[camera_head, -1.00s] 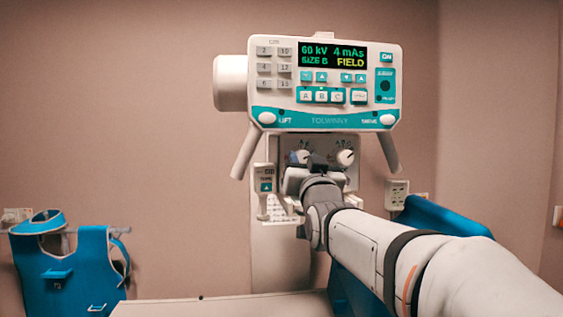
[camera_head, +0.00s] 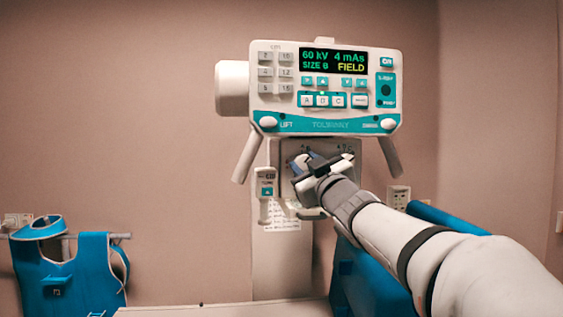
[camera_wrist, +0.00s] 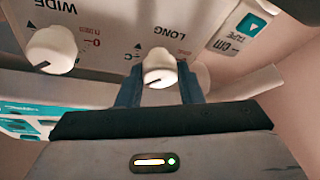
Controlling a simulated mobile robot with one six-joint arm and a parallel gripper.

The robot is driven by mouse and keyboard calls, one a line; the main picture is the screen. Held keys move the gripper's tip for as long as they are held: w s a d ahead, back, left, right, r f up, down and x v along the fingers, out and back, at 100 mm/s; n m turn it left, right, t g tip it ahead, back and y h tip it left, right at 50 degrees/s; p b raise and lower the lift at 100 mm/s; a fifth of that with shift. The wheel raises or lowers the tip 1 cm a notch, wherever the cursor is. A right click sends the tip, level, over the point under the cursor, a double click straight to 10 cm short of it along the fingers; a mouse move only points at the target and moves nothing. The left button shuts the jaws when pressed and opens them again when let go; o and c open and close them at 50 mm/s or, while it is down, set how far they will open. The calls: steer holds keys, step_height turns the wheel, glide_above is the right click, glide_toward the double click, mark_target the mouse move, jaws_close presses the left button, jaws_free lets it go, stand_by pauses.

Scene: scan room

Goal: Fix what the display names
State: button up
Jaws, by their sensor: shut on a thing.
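The display (camera_head: 334,61) on the white and teal console reads "60 kV 4 mAs, SIZE B", with "FIELD" in yellow. Below the console is a grey panel with knobs. In the wrist view, which is upside down, my gripper (camera_wrist: 160,83) is shut on the white LONG knob (camera_wrist: 159,66), a blue finger on each side. The knob's dark pointer line shows, but the scale around it is partly hidden. The white WIDE knob (camera_wrist: 52,50) is free beside it. In the head view my gripper (camera_head: 305,164) reaches the panel's left knob and covers much of the panel.
A tape unit (camera_head: 266,185) hangs left of the panel. Two grey handles (camera_head: 247,153) slope down from the console. A blue apron (camera_head: 70,270) hangs on a rail at the left. A pale table edge (camera_head: 220,311) lies below. A wall socket (camera_head: 398,196) is at the right.

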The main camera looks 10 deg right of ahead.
steer(key=shift+n+y+p, duration=0.3)
steer(key=shift+n, duration=0.5)
steer(key=shift+g, duration=0.4)
steer(key=o, duration=1)
steer(key=shift+s, duration=0.1)
steer(key=b+v, duration=0.1)
steer(key=v, duration=0.6)
steer(key=shift+s+d+f, duration=0.15)
steer(key=shift+s, duration=0.15)
